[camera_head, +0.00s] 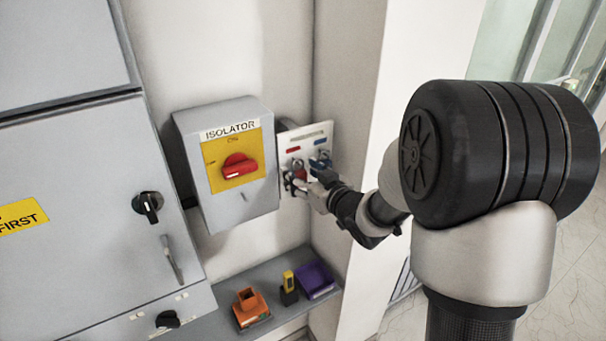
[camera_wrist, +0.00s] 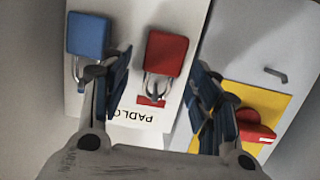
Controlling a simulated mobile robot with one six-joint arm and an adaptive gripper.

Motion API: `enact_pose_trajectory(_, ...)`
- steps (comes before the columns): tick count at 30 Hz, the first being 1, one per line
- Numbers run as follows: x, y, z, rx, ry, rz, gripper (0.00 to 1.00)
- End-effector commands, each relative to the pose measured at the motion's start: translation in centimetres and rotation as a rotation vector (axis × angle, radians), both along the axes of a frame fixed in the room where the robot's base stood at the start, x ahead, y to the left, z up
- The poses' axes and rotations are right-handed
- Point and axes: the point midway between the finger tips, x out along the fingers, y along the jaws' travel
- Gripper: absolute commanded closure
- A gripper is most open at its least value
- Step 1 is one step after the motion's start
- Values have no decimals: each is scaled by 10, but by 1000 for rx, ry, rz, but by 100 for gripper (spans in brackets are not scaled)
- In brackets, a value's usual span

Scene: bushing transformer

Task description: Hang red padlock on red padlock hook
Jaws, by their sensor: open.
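The red padlock (camera_wrist: 167,53) is at the white padlock board (camera_head: 318,132), its shackle toward the red label (camera_head: 293,150). It appears to hang there, but I cannot make out the hook inside the shackle. In the wrist view, which shows the board upside down, my gripper (camera_wrist: 160,65) is open, with one finger on each side of the red padlock and gaps between. In the head view my gripper (camera_head: 310,187) is at the lower part of the board and partly covers the padlock.
A blue padlock (camera_wrist: 88,35) hangs beside the red one, close to one finger. The grey isolator box (camera_head: 207,155) with its red rotary handle (camera_head: 239,167) stands next to the board. A shelf below holds an orange holder (camera_head: 250,305), a yellow-black item (camera_head: 289,287) and a purple tray (camera_head: 316,279).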

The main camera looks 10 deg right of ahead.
Motion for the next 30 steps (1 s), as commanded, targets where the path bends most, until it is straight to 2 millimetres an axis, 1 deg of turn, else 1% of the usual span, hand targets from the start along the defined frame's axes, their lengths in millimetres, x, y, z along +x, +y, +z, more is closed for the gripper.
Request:
enact_pose_trajectory(5, -1, 0, 0, 0, 1, 0, 44)
enact_pose_trajectory(8, -7, -3, 2, 0, 0, -1, 44)
enact_pose_trajectory(11, -21, -8, 5, -1, 0, -3, 44)
enact_pose_trajectory(18, -70, -25, 16, -1, -1, -5, 44)
enact_pose_trajectory(21, -88, -29, 20, 0, -1, -4, 44)
enact_pose_trajectory(24, -100, -34, 23, 0, -1, -4, 44)
enact_pose_trajectory(27, -108, -36, 24, 0, 0, -2, 44)
enact_pose_trajectory(30, -112, -36, 25, 0, -1, -1, 44)
